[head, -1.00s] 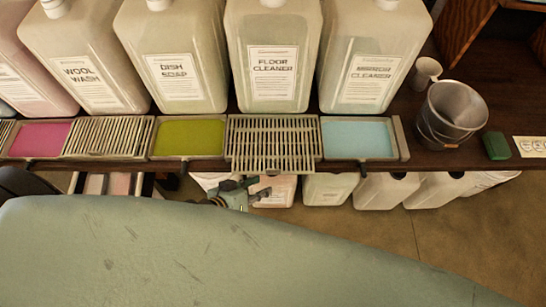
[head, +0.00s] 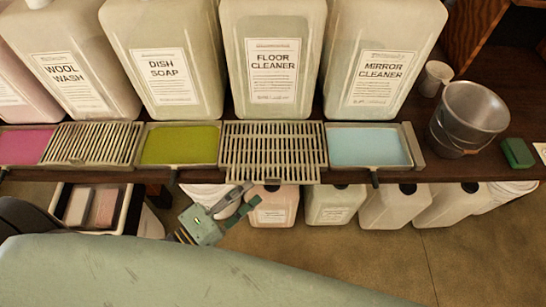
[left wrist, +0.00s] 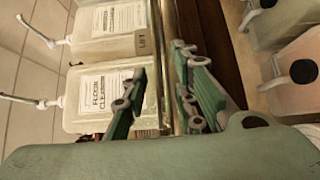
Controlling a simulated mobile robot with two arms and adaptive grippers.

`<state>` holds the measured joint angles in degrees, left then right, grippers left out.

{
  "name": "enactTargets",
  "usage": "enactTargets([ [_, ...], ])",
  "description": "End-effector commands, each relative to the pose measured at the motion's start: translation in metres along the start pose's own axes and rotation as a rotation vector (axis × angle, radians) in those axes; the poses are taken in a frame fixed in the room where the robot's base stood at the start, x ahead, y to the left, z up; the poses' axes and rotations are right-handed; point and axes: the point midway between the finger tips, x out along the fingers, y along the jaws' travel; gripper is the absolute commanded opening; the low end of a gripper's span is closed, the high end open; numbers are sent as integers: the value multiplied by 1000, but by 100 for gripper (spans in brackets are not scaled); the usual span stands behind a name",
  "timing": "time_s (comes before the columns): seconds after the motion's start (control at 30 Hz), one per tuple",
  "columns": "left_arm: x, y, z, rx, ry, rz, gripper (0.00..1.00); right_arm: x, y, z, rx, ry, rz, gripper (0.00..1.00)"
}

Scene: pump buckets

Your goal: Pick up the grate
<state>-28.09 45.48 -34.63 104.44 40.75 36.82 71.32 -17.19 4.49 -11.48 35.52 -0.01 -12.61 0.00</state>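A slatted metal grate (head: 273,150) lies between the green tray and the pale blue tray, in front of the floor cleaner jug. Its front edge sticks out a little past the shelf edge. A second slatted grate (head: 93,143) lies between the pink and green trays. My left gripper (head: 250,195) is open and empty, just below and in front of the first grate in the head view. In the left wrist view its green fingers (left wrist: 160,85) are apart, with a metal edge seen between them; contact cannot be told. My right gripper is not in view.
Large jugs stand behind the trays, among them the floor cleaner jug (head: 273,60). A metal bucket (head: 468,118), a cup (head: 435,78) and a green block (head: 517,153) stand at the right. More jugs (head: 395,206) sit below the shelf.

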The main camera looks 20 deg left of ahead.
Motion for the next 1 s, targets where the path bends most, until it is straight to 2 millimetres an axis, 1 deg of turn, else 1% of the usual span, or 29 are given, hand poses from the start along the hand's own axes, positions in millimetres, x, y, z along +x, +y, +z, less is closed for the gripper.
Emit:
enactTargets([
  [0.03,9,6,0,1,1,4,26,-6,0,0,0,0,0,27],
  [0.1,20,9,1,0,1,5,26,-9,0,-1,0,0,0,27],
  [0.2,34,6,0,2,1,3,26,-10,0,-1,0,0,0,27],
  [0.3,40,5,1,2,-1,0,26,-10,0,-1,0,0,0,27],
  [0.53,41,4,1,3,-1,-1,26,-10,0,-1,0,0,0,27],
  [0.57,41,4,1,3,-1,-1,24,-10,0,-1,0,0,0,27],
  [0.83,41,4,1,3,-1,0,0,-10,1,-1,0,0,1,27],
  [1.0,41,4,1,3,-1,-1,0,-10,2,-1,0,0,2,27],
])
